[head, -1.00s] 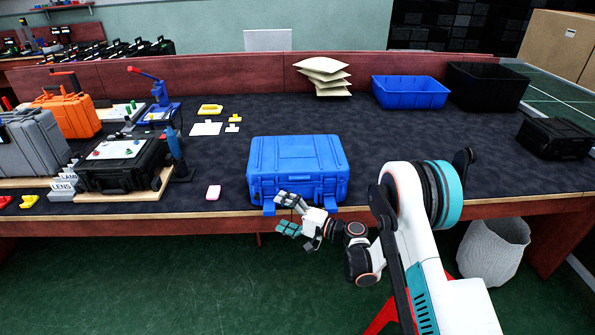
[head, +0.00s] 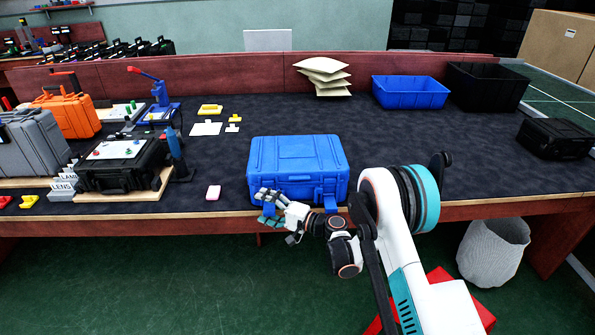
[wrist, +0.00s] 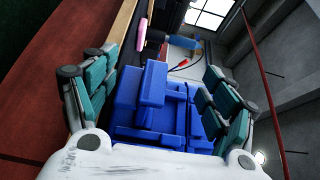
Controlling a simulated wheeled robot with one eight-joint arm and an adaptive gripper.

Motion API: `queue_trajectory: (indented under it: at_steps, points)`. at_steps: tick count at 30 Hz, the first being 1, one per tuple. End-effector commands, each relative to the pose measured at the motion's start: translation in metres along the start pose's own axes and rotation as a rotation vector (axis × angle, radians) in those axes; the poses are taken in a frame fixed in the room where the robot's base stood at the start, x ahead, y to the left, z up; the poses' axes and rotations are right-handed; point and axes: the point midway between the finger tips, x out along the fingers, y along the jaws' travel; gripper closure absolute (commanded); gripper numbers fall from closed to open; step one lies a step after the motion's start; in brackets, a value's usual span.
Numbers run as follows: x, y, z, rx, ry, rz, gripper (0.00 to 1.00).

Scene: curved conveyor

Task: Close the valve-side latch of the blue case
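The blue case (head: 297,160) lies shut-lidded at the front edge of the bench. Its right latch (head: 330,203) hangs out and down from the front face. The left latch is mostly hidden behind my gripper (head: 266,207) in the head view. In the wrist view a blue latch flap (wrist: 152,83) stands out from the case (wrist: 170,142) between my gripper's fingers (wrist: 160,95). The fingers, with teal pads, are spread wide to either side of it. I see no grip on the flap. I cannot make out the valve.
A blue bin (head: 410,92) and stacked pouches (head: 323,76) are behind.

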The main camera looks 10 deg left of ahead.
Motion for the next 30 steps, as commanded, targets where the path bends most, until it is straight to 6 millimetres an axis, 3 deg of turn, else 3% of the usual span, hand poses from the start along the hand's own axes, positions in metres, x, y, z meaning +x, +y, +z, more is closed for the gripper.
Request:
queue_trajectory:
  at_steps: [1,6,7,30]
  points:
    - [0.000,0.000,0.000,0.000,0.000,0.000,0.42]
    - [0.000,0.000,0.000,0.000,0.000,0.000,0.78]
    - [0.000,0.000,0.000,0.000,0.000,0.000,0.81]
    - [-0.013,0.000,-0.005,0.000,0.001,-0.001,0.82]
